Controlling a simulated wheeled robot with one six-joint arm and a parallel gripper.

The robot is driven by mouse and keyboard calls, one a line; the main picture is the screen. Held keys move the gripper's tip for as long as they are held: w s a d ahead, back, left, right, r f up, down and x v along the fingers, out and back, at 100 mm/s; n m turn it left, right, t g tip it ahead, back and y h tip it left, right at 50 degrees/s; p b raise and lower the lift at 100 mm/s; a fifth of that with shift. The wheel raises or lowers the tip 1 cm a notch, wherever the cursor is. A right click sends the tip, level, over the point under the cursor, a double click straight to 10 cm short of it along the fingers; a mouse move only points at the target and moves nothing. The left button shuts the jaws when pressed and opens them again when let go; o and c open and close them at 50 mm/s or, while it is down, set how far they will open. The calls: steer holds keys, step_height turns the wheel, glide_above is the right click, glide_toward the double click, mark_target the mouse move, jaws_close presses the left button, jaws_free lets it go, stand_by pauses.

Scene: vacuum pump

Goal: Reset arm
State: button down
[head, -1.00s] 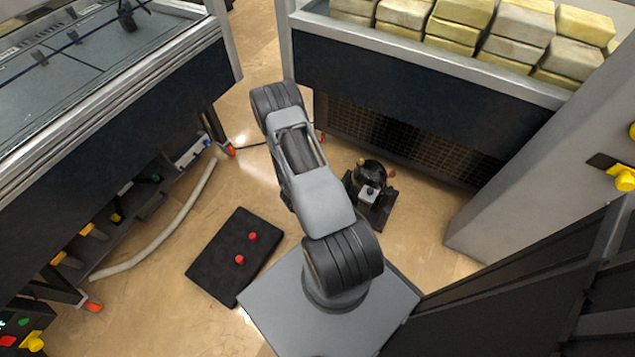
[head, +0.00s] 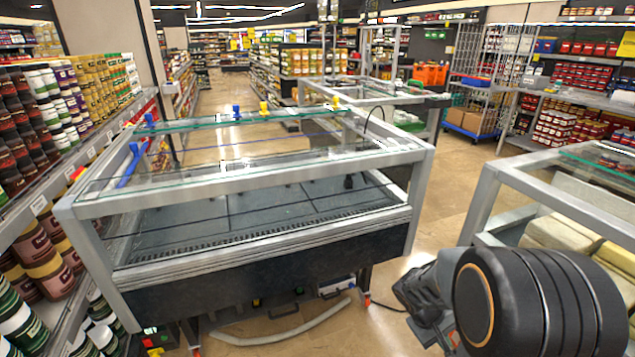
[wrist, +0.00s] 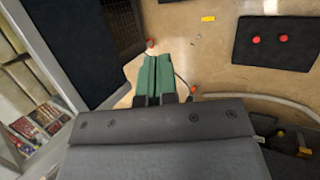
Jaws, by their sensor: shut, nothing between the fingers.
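My gripper shows in the wrist view (wrist: 151,66) as two green fingers held close together, shut and empty. It points away from the camera above the tan floor (wrist: 185,50). In the head view my arm (head: 540,305) fills the lower right corner, with a thick ribbed black joint in front and a grey link to its left. My gripper's fingers cannot be made out in the head view.
A glass-topped freezer case (head: 270,240) stands ahead, with a pale hose (head: 285,333) under it. Another case with yellow blocks (head: 565,235) is at right. Stocked shelves (head: 40,230) line the left. A black mat with red knobs (wrist: 280,42) lies on the floor.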

steer(key=s+a+r+m+t+y+p, duration=0.1)
steer(key=a+r+p, duration=0.4)
steer(key=r, duration=0.8)
steer(key=s+a+r+m+t+y+p, duration=0.1)
steer(key=s+a+r+t+y+p, duration=0.2)
steer(key=a+r, duration=0.5)
step_height(320, 180, up, 6)
steer(key=t+y+p, duration=0.1)
steer(key=y+p, duration=0.1)
steer(key=shift+s+m+p, duration=0.3)
steer(key=shift+s+m, duration=0.05)
steer(key=shift+m, duration=0.05)
steer(key=shift+a, duration=0.15)
